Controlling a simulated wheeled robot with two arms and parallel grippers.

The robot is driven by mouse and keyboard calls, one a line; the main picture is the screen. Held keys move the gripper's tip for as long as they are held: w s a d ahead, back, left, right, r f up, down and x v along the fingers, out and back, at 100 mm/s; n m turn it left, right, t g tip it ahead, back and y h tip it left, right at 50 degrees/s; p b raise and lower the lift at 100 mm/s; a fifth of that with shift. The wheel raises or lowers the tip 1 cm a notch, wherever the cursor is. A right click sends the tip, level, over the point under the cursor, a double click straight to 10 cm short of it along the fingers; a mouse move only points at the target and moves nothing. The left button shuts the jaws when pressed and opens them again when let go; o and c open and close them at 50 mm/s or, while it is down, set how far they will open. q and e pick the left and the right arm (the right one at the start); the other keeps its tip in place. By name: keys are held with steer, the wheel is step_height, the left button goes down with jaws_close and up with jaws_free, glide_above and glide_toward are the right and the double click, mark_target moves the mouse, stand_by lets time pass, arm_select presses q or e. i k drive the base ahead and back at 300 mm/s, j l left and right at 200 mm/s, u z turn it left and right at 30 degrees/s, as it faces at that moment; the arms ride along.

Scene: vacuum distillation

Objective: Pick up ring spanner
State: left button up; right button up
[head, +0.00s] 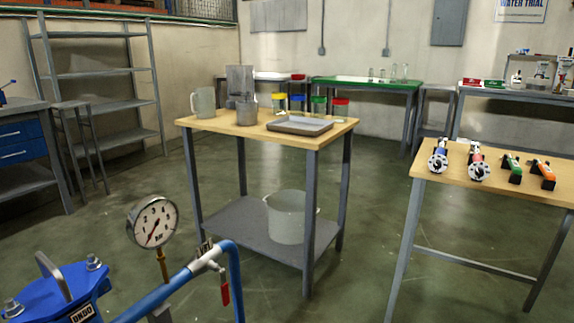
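I cannot make out a ring spanner in the head view. On the wooden table (540,188) at the right lie two flanged metal pieces, one with a blue part (438,160) and one with a red part (478,166). Beside them sit a green-and-black item (511,168) and an orange-and-black item (542,174), too small to identify surely. Neither of my grippers is in view.
A wooden-topped cart (225,129) in the middle holds jugs, colour-lidded jars and a grey tray (300,125); a bucket (290,217) stands below. Blue pipework (165,297) with a pressure gauge (153,222) fills the near left. Floor (365,235) between cart and table is clear.

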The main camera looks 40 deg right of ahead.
mark_target(515, 167)
steer(key=z, duration=2.4)
steer(key=i+j, duration=0.2)
steer(key=i, duration=0.3)
